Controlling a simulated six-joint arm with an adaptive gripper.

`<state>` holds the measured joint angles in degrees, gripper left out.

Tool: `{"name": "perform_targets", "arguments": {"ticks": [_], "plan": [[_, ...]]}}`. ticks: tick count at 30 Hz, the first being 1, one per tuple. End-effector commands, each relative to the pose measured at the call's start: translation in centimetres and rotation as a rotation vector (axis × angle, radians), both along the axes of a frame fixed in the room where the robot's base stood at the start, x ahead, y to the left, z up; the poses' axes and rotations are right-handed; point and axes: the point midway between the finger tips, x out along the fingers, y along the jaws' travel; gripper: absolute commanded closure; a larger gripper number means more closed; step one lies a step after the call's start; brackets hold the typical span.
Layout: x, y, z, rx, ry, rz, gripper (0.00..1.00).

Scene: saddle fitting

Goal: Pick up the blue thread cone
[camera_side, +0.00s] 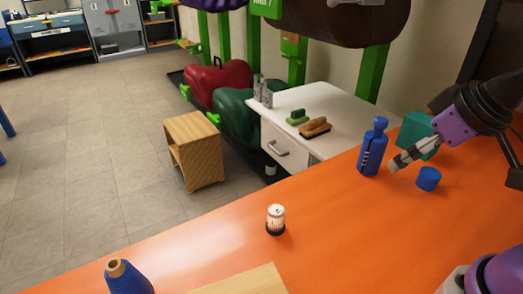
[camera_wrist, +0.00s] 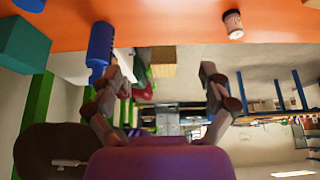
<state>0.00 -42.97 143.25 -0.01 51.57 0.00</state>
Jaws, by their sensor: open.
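The blue thread cone (camera_side: 128,280) stands on the orange table at the bottom left of the side view. Its tan tip points up and its lower part is cut off by the picture edge. I cannot make it out in the wrist view. My gripper (camera_side: 396,163) is at the right of the side view, far from the cone, close to a blue bottle (camera_side: 373,150). In the wrist view my gripper (camera_wrist: 162,85) has its two fingers spread wide with nothing between them.
A small blue cup (camera_side: 428,180) and a teal box (camera_side: 418,135) stand near my gripper. A white jar (camera_side: 276,218) with a dark base stands mid-table. A wooden board (camera_side: 247,282) lies beside the cone. The orange table (camera_side: 345,235) is clear between jar and bottle.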

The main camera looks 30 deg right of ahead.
Motion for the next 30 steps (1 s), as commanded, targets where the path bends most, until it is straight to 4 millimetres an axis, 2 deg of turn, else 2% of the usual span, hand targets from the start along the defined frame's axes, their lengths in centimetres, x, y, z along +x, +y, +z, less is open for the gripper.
{"name": "perform_targets", "arguments": {"ticks": [8,11,14,17,20,21,23,24,27,30], "plan": [[0.3,0.3,0.2,0.001,-0.001,0.012,0.08],[1.9,1.6,0.8,0.001,-0.002,0.061,0.08],[4.9,4.7,1.8,0.004,-0.006,0.161,0.08],[8.4,10.0,2.3,0.007,-0.017,0.286,0.08],[10.9,16.6,1.8,0.011,-0.029,0.415,0.08],[11.5,19.5,1.2,0.012,-0.033,0.466,0.08],[11.9,23.8,0.3,0.015,-0.041,0.538,0.08],[11.8,26.6,-0.5,0.018,-0.048,0.583,0.08],[10.9,32.5,-2.5,0.022,-0.058,0.678,0.08],[9.6,36.5,-4.1,0.027,-0.067,0.743,0.08]]}}
